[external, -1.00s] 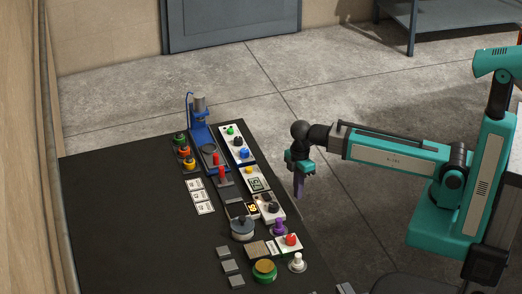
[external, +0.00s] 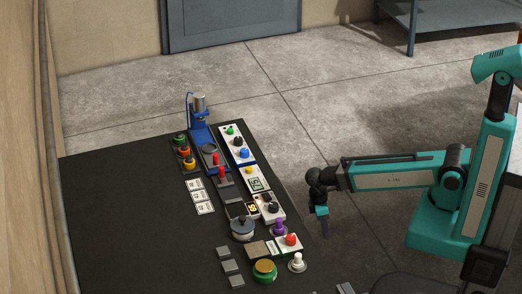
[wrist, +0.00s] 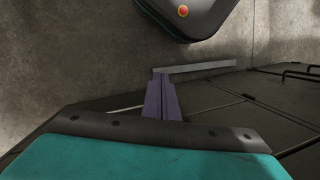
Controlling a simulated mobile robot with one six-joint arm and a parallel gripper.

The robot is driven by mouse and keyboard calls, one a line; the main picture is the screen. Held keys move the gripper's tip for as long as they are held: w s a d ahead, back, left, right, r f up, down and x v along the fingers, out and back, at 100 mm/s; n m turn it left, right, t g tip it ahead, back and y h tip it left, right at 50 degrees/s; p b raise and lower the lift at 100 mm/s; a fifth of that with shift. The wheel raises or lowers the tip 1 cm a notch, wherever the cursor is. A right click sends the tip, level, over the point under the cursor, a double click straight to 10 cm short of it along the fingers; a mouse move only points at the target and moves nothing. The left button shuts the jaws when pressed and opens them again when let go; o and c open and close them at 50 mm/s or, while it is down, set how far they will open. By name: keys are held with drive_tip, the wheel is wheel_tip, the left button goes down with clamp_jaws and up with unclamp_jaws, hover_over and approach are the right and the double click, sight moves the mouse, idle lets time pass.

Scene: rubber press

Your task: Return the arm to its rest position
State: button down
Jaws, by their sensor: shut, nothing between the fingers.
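My gripper (external: 325,232) hangs pointing down, just off the right edge of the black table (external: 120,215) in the external view. Its purple fingers are together with nothing between them.
The table carries a blue press (external: 203,130), a button panel (external: 238,146), a purple knob (external: 279,227), a red button (external: 291,239) and a green-and-yellow button (external: 264,270). Clear concrete floor lies behind my arm. A grey shelf (external: 450,18) stands far back.

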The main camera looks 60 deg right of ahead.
drive_tip(key=s+d+f+m+g, duration=0.2)
drive_tip(key=s+d+f+m, duration=0.2)
drive_tip(key=s+f, duration=1.2)
drive_tip(key=s+m, duration=0.1)
drive_tip(key=s, duration=0.2)
drive_tip(key=shift+s+f+m+g+b, duration=0.2)
drive_tip(key=shift+m+g+b, duration=0.1)
drive_tip(key=shift+m+g, duration=0.1)
drive_tip(key=shift+w, duration=0.15)
idle(0.7)
